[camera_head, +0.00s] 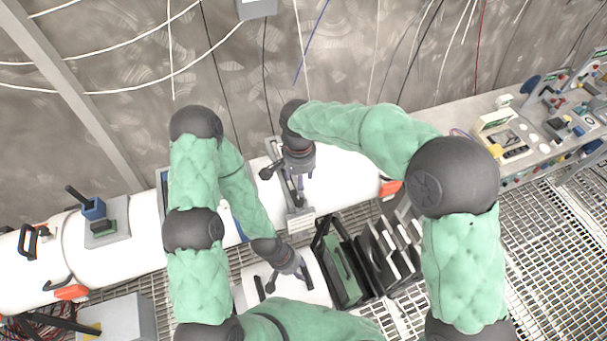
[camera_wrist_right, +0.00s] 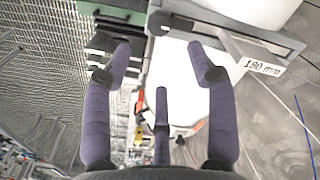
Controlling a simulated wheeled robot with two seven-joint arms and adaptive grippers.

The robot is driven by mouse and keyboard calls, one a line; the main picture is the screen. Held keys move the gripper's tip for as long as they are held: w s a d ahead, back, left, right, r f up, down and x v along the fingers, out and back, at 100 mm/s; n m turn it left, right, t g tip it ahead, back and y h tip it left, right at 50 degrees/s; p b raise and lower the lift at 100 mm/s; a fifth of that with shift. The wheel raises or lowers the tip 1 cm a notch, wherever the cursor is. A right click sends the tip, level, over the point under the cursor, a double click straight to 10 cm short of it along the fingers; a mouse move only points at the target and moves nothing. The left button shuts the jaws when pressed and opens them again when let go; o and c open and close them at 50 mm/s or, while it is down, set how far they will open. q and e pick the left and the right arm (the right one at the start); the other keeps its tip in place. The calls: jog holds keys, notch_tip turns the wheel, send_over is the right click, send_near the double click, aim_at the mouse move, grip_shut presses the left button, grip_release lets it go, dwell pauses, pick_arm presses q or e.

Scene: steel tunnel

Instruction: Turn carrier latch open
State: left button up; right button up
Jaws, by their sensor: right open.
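My left gripper (camera_head: 287,279) is over a short white cylinder (camera_head: 318,284) in front of the long white pipe; its dark fingers are spread and I see nothing between them. My right gripper (camera_head: 298,186) is at the grey bracket (camera_head: 297,214) on the pipe. In the right wrist view my right gripper (camera_wrist_right: 162,60) has its purple fingers apart, with nothing held. The bracket (camera_wrist_right: 230,28) there carries a "180 mm" label. I cannot tell which part is the carrier latch; it may be small or hidden behind my arms.
The white pipe (camera_head: 122,235) runs across the view, with a blue lever (camera_head: 93,208) on a grey block at left. A rack of dark and green panels (camera_head: 372,252) stands right of the cylinder. A cluttered bench (camera_head: 520,130) is at right. Metal grating forms the floor.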

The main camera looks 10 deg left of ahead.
aim_at(299, 200)
notch_tip(299, 200, down, 10)
jog(key=shift+s+f+p, duration=0.1)
jog(key=shift+s+p, duration=0.05)
jog(key=shift+p, duration=0.7)
jog(key=c, duration=1.2)
